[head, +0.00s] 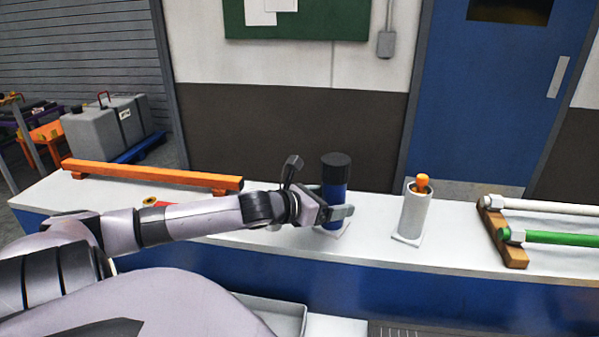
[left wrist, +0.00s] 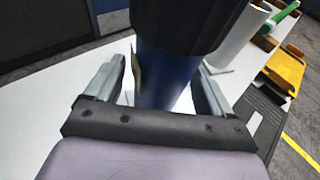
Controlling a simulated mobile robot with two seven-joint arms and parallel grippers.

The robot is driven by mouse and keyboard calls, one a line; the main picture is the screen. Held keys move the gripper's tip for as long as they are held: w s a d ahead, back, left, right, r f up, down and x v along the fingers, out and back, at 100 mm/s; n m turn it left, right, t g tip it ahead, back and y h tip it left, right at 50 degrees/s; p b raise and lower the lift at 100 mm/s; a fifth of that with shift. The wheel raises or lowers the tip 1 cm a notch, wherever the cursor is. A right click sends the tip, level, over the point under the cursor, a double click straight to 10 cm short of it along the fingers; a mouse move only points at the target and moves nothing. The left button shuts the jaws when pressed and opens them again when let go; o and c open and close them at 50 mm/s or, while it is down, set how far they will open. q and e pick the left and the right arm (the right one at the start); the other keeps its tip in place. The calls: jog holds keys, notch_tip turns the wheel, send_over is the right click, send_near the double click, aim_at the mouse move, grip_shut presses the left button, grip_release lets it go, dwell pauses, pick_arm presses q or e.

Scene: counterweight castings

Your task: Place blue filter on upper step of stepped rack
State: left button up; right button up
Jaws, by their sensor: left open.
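The blue filter (head: 335,182) is a dark blue cylinder with a black cap, standing upright on a small white pad on the white counter. My left gripper (head: 335,208) is open, with its fingers on either side of the filter's lower body. In the left wrist view the filter (left wrist: 165,75) stands between the two spread fingers, with a visible gap on each side. Its black cap fills the top of that view. I cannot make out a stepped rack in either view. My right gripper is not in view.
A white cylinder with an orange top (head: 415,207) stands right of the filter. A wooden support (head: 503,238) holds a white and a green rod at the right. An orange bar (head: 150,175) lies along the counter's back left. A grey tray (head: 270,312) sits below the counter's front.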

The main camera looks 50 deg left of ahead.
pick_arm(q)
jog(key=v, duration=0.9)
jog(key=shift+s+r, duration=0.15)
jog(key=shift+s, duration=0.05)
dwell(0.5)
jog(key=shift+s, duration=0.15)
dwell(0.6)
